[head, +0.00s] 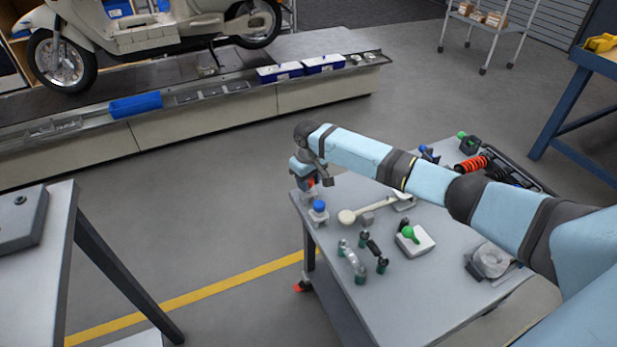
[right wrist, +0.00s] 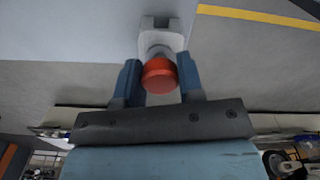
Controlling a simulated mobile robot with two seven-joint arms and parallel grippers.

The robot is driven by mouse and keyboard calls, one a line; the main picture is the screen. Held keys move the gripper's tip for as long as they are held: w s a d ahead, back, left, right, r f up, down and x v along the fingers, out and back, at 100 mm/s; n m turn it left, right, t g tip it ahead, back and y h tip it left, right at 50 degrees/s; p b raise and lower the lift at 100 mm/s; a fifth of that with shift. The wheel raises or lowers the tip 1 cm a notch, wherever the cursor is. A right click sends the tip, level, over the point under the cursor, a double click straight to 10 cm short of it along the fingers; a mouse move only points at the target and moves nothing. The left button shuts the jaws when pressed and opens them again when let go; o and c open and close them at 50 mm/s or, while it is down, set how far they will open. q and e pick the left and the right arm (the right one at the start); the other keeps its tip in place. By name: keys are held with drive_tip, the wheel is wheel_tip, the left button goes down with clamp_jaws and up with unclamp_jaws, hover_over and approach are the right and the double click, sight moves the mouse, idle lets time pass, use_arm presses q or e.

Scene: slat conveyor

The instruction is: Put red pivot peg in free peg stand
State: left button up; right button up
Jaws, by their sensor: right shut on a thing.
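The red pivot peg (right wrist: 160,75) is between the two blue fingers of my right gripper (right wrist: 160,82), which is shut on its red head. In the head view the right gripper (head: 309,180) is at the table's far left corner, and a little red (head: 310,183) shows at its fingers. In the right wrist view a pale grey peg stand (right wrist: 162,36) lies just beyond the red head, in line with it. I cannot tell whether the peg's lower end is in this stand. A blue-topped peg (head: 319,206) sits in another stand close by. My left gripper is not in view.
The grey table (head: 395,300) also holds a cream lever (head: 370,209), a green-knobbed block (head: 412,238), dark-green-ended parts (head: 352,262) and a red spring damper (head: 472,164). The conveyor (head: 200,125) with a scooter stands across a clear floor.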

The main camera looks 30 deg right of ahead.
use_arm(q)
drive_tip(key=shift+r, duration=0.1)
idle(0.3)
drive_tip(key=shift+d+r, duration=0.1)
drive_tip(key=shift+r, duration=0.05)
use_arm(e)
drive_tip(key=o, duration=1)
use_arm(q)
drive_tip(key=p, duration=0.3)
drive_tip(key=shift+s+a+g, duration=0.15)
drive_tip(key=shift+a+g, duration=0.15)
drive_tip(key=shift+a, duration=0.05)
use_arm(e)
wheel_tip(320, 180, up, 14)
drive_tip(key=shift+f, duration=0.1)
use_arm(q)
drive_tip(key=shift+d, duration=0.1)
use_arm(e)
drive_tip(key=shift+f, duration=0.1)
